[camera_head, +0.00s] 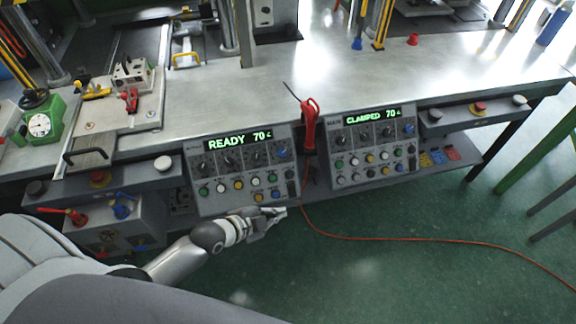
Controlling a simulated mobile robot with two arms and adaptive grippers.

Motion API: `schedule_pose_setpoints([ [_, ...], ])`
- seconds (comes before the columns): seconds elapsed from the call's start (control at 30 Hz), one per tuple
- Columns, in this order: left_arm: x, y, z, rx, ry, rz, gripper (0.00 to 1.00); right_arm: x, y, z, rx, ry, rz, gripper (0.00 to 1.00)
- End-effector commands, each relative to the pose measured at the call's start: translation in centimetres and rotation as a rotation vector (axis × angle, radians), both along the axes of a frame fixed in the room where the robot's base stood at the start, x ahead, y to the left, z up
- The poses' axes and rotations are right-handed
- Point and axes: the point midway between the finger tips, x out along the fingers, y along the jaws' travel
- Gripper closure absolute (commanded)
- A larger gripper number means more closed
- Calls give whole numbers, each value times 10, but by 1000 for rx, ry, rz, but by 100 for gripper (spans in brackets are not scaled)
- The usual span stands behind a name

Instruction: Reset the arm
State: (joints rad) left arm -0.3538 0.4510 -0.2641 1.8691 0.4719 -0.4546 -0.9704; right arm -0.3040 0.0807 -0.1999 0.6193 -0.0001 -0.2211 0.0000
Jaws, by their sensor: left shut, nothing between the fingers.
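My left gripper (277,214) is shut and empty. It is just below the lower right corner of the left control panel (213,172), with my left arm coming in from the lower left. I cannot tell whether it touches the panel. The left panel's display reads "READY 70". The right control panel (341,158) reads "CLAMPED 70". My right gripper is not in view.
A metal workbench (240,88) runs across the view above the panels. A red-handled tool (309,125) hangs between the panels, and an orange cable (400,239) runs over the green floor. A green gauge (41,124) stands at left. Floor at lower right is clear.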

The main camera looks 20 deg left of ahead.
Motion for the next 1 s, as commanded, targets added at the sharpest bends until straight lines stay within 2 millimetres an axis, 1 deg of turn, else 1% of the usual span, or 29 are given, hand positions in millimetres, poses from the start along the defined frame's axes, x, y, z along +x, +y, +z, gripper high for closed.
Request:
schedule_pose_setpoints([
  [0.17,0,0,0,-1,0,1,100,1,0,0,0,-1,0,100],
  [0.27,-1,4,-10,-3,18,19,100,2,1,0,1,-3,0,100],
  [0.37,-7,15,-38,-11,74,78,100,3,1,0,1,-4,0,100],
  [0.47,-20,32,-84,-29,163,178,100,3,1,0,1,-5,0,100],
  [0.5,-29,40,-106,-36,206,225,100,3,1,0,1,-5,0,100],
  [0.57,-45,50,-137,-48,269,295,100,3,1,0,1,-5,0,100],
  [0.6,-57,55,-157,-56,311,340,100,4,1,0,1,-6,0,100],
  [0.67,-77,62,-185,-65,371,406,100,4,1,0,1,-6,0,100],
  [0.7,-92,66,-204,-71,412,450,100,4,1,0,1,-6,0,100],
  [0.77,-117,70,-230,-79,474,513,100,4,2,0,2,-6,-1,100],
  [0.8,-134,72,-247,-83,513,555,100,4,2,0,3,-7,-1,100],
  [0.87,-162,74,-270,-89,574,615,100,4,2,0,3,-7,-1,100],
  [0.9,-181,73,-284,-93,614,654,100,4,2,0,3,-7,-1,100],
  [0.97,-212,72,-303,-97,673,712,100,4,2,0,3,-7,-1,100],
  [1.0,-232,70,-313,-100,710,747,100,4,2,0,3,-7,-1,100],
])
